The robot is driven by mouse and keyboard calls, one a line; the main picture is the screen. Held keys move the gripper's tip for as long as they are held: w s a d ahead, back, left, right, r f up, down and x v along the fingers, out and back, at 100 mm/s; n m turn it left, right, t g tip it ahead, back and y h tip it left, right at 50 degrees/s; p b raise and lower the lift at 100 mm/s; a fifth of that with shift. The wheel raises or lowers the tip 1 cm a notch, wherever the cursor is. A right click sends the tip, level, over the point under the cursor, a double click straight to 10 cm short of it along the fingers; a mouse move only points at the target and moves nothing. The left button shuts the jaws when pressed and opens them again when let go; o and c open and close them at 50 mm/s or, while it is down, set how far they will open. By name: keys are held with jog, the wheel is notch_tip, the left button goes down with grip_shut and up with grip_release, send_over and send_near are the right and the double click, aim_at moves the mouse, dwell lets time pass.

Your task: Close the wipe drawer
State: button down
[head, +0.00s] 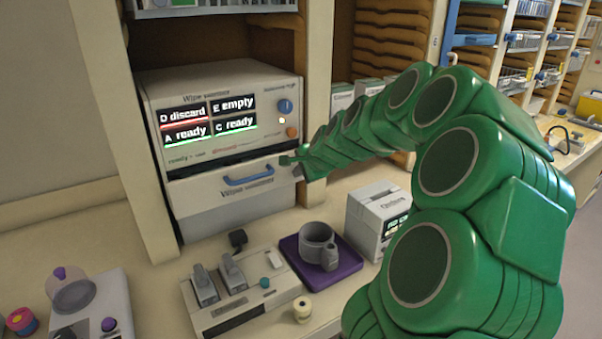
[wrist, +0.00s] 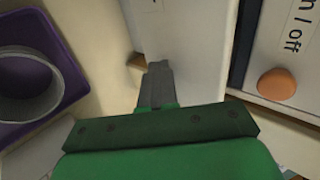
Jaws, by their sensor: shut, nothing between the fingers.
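The wipe warmer (head: 215,85) is a pale box with a lit screen panel reading discard, empty and ready. Its wipe drawer (head: 200,195) is the lower front, with a blue bar handle (head: 248,175). The drawer front seems to stand a little forward of the body, with a dark line along its top; how far is hard to tell. My green gripper (head: 297,163) is at the drawer's right end, right of the handle and not on it. In the wrist view my gripper (wrist: 158,75) is shut and empty, its tips over or against a pale panel (wrist: 175,30); contact is unclear.
A purple tray (head: 346,270) with a grey mug (head: 318,243) stands below on the counter. A white box (head: 376,215) stands right of it. A switch unit (head: 240,290) lies in front. An orange button (wrist: 278,84) shows at right in the wrist view.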

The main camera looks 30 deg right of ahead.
aim_at(295, 164)
jog(key=w, duration=0.4)
jog(key=shift+f, duration=0.1)
jog(key=shift+w+r, duration=0.2)
jog(key=shift+w, duration=0.1)
jog(key=shift+s, duration=0.5)
jog(key=s+f+v, duration=0.1)
jog(key=f+v, duration=0.1)
jog(key=v, duration=1)
jog(key=shift+s+r, duration=0.15)
jog(key=shift+s, duration=0.4)
